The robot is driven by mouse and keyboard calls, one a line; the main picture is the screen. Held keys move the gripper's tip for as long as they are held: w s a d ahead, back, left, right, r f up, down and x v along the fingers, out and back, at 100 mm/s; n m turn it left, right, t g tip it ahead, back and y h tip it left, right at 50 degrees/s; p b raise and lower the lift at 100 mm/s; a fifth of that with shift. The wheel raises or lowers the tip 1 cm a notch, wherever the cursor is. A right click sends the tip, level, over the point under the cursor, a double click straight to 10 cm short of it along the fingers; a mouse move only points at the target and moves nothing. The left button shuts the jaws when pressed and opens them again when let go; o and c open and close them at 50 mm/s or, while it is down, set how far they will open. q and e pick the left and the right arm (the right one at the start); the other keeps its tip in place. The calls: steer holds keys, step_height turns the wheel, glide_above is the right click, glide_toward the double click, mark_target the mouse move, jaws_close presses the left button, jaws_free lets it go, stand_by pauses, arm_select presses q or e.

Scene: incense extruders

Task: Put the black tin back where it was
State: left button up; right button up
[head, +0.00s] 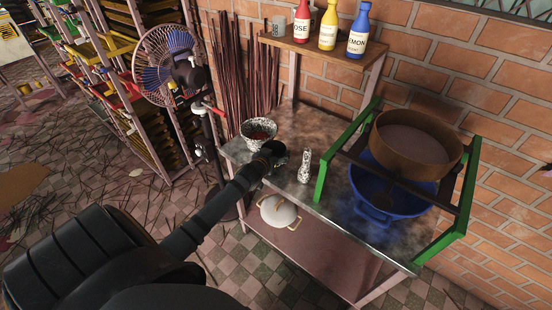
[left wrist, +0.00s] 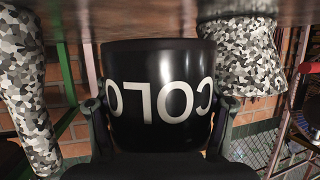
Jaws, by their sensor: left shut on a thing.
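The black tin (left wrist: 160,90) fills the middle of the left wrist view, with white letters reading upside down, as the tabletop is at the top of that picture. My left gripper (left wrist: 160,132) is shut on it, one finger on each side. The tin's base is close to the metal tabletop; I cannot tell whether it touches. In the head view my left gripper (head: 268,156) is over the table, between a patterned bowl (head: 251,139) and a small patterned canister (head: 304,168). There the tin is hard to tell from the dark gripper. My right gripper is out of view.
The bowl (left wrist: 240,55) and canister (left wrist: 25,90) flank the tin in the left wrist view. A green frame (head: 335,152) holds a brown sieve (head: 420,140) over a blue basin (head: 375,195). Bottles (head: 328,28) stand on the shelf; a white pot (head: 279,213) sits below.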

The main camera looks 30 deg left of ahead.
arm_select(q)
steer(key=shift+f, duration=1.5)
steer(key=shift+f, duration=0.1)
steer(key=o, duration=1.2)
steer(key=shift+o, duration=0.2)
steer(key=v, duration=1.2)
steer(key=shift+p, duration=0.35)
